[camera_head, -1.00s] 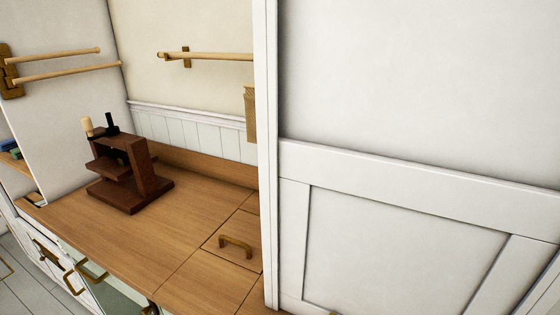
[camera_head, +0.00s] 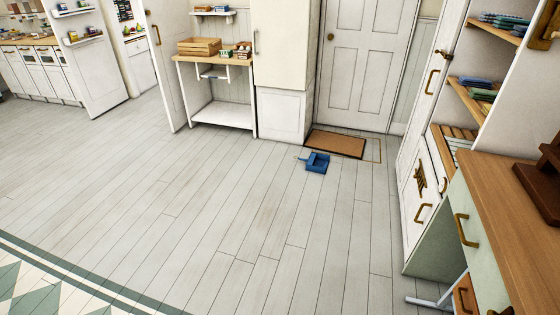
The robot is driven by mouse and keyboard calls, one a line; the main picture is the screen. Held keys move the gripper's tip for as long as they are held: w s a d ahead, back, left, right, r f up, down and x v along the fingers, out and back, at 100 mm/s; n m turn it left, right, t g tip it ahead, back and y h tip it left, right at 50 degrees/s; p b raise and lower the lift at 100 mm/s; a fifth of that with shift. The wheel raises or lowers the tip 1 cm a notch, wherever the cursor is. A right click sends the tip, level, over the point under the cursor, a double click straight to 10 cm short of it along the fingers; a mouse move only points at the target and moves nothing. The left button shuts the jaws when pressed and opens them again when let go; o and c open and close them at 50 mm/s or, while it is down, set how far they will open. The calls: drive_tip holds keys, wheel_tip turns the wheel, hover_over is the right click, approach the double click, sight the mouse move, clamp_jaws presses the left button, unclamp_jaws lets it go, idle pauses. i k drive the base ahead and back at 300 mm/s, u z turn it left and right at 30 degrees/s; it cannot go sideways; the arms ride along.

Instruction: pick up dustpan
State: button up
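A blue dustpan (camera_head: 317,162) lies on the grey plank floor in the head view, a little right of centre. It lies just in front of a brown doormat by a white door. A small pale part sticks out at its left side; I cannot tell what it is. My gripper is not in view.
The floor (camera_head: 215,210) between me and the dustpan is clear. The doormat (camera_head: 335,144) lies before the door (camera_head: 366,62). A wooden counter (camera_head: 500,205) and open shelving with folded cloths (camera_head: 480,82) stand at the right. A small table (camera_head: 216,110) holds a wooden crate (camera_head: 199,46).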

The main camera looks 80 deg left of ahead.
sight(317, 159)
drive_tip(key=u, duration=2.65)
drive_tip(key=i, duration=3.85)
drive_tip(key=z, duration=0.65)
drive_tip(key=i, duration=1.55)
drive_tip(key=z, duration=0.45)
